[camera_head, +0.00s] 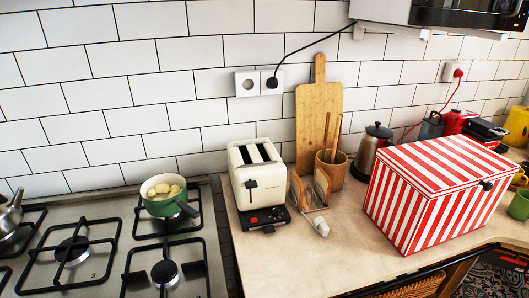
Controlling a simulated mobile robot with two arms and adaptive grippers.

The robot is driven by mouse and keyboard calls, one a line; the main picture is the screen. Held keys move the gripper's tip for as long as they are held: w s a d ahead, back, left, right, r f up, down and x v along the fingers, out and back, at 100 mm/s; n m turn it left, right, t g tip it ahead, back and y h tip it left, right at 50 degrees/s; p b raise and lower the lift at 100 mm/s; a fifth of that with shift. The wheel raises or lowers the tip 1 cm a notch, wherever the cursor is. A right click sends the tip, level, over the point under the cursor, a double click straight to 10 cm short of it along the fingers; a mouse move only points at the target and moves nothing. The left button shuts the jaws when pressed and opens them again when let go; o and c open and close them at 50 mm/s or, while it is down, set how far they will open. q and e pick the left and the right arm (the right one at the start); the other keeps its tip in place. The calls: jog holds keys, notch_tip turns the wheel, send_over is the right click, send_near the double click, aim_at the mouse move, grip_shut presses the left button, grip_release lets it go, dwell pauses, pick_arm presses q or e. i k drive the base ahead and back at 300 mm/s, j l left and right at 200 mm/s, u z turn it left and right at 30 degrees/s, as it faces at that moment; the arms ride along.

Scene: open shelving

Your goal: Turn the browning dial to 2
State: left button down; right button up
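A cream toaster (272,182) stands upright on the counter, just right of the stove. It has two dark slots on top and a black lever (252,185) on its front. A dark control strip (263,217) with a red spot runs along its lower front. The browning dial is too small to make out, so its setting cannot be read. Neither of my grippers is in view.
A wooden rack (311,190) and a small grey object (321,227) sit close right of the toaster. A red-and-white striped box (430,215) stands further right. A green pot (165,208) is on the stove at left. The counter in front of the toaster is clear.

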aim_at(276, 210)
jog(key=k+j+z, duration=0.15)
jog(key=z, duration=0.35)
jog(key=k+j+z, duration=0.1)
jog(key=z, duration=0.35)
jog(key=k, duration=0.1)
